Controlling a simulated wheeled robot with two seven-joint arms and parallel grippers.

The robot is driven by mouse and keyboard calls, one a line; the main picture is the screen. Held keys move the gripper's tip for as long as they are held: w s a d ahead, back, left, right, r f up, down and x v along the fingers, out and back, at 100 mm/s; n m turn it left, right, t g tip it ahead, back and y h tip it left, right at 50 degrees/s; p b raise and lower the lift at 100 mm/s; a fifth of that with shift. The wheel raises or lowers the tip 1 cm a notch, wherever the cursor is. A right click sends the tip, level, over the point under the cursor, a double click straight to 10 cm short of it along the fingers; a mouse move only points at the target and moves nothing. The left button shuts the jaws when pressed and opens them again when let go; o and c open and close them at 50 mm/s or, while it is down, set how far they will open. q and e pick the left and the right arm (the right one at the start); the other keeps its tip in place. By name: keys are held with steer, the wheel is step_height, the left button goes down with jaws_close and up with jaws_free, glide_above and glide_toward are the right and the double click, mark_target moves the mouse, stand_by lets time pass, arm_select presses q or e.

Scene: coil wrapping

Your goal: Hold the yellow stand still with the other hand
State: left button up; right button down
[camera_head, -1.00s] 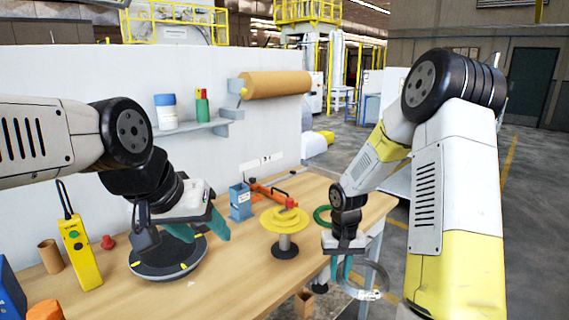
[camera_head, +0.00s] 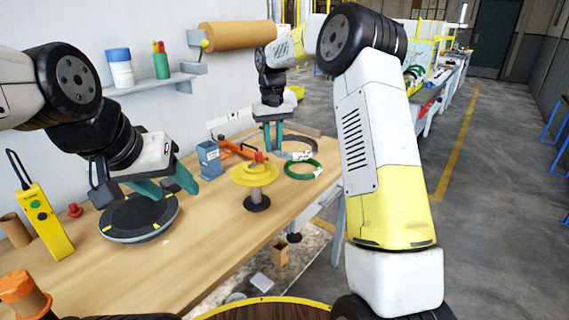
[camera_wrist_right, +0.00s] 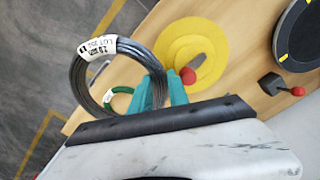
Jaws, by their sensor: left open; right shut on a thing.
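The yellow stand (camera_head: 254,172) is a yellow disc with a red knob on top and a black base, upright on the table. In the right wrist view its yellow disc (camera_wrist_right: 212,38) lies just beyond my fingers. My right gripper (camera_head: 273,141) is shut on a grey wire coil (camera_head: 302,155), behind the stand in the head view. The coil, with a white label, also shows in the right wrist view (camera_wrist_right: 77,82). My left gripper (camera_head: 170,186) is open and empty, teal fingers over the black round turntable (camera_head: 130,222), left of and apart from the stand.
A green coil (camera_head: 301,176) lies right of the stand. A blue box (camera_head: 208,160) and an orange-handled tool (camera_head: 237,149) stand behind it. A yellow controller (camera_head: 48,225) is at the left. Bare tabletop (camera_head: 205,225) lies between turntable and stand.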

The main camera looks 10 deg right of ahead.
steer(key=shift+s+a+n, duration=0.35)
steer(key=shift+s+a, duration=0.3)
steer(key=shift+a, duration=1.4)
steer(key=shift+s+a+n, duration=0.4)
steer(key=shift+s+a, duration=0.2)
steer(key=shift+a, duration=1.5)
steer(key=shift+s+a+n, duration=0.35)
steer(key=shift+s+a, duration=0.3)
steer(key=shift+a, duration=1.4)
arm_select(q)
steer(key=shift+o, duration=0.3)
